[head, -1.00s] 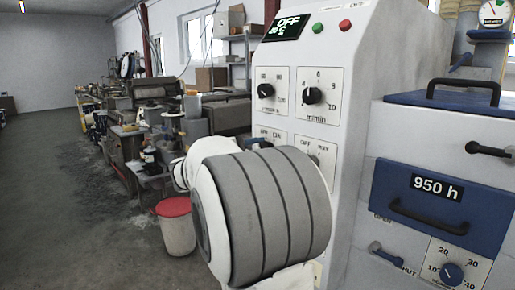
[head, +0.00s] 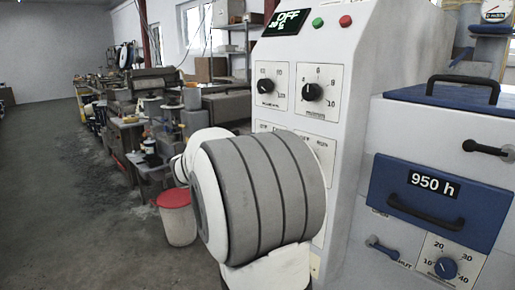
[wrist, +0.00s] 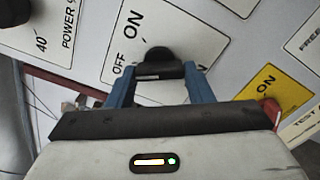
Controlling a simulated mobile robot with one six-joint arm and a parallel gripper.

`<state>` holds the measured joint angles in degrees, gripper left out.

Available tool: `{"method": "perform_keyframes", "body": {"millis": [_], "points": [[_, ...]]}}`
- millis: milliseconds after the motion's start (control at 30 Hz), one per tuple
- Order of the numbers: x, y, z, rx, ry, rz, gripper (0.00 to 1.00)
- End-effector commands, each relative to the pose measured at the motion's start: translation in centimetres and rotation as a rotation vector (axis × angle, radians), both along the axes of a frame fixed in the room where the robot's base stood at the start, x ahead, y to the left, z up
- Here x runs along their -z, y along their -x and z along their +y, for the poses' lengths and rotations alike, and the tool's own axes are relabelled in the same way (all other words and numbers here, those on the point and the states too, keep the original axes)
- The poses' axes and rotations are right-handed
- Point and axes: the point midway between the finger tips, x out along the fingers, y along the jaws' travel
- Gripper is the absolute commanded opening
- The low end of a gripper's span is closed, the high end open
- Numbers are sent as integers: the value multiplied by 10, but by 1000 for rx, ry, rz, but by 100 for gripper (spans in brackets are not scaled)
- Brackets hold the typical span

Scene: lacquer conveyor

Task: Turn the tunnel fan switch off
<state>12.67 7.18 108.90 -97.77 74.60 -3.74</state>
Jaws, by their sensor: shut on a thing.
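In the wrist view, a black rotary switch knob (wrist: 163,62) sits on a white plate marked ON and OFF. My gripper (wrist: 160,78) has its two blue fingers on either side of the knob and is shut on it. The knob's pointer setting is not clear from this angle, and the plate's full name is out of view. In the head view, my grey and white arm covers the lower dial plates, so the gripper and this switch are hidden there.
The white control panel (head: 348,130) has two upper dials, a green button (head: 318,22), a red button (head: 346,21) and a display (head: 286,22) reading OFF. A blue drawer (head: 440,205) labelled 950 h is at right. A red-lidded bin (head: 178,222) stands on the floor at left.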

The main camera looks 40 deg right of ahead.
Motion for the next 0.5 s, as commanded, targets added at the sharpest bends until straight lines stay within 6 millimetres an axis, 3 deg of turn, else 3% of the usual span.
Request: {"method": "perform_keyframes", "body": {"millis": [300, 500], "points": [[1, 0, 0, 0, -1, 1, 69], [1, 0, 0, -1, -1, 0, 69]]}}
